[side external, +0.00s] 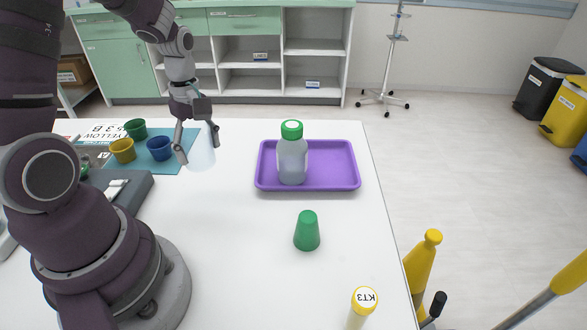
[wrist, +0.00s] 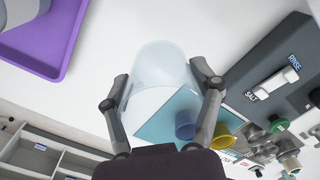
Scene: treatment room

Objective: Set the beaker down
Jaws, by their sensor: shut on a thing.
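The beaker (side external: 202,152) is a clear, pale, see-through vessel at the left-centre of the white table in the side view. My gripper (side external: 198,154) is shut on it, with one finger on each side. In the wrist view the beaker (wrist: 160,65) lies between the two fingers of my gripper (wrist: 161,93). It looks upright in the side view. I cannot tell whether its base touches the table or is slightly above it.
A teal mat (side external: 183,160) with green, yellow and blue cups lies left of the beaker. A purple tray (side external: 335,183) holds a green-capped bottle (side external: 292,160) to the right. A green cup (side external: 307,231) and yellow-capped tube (side external: 363,303) stand nearer. White table is clear between.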

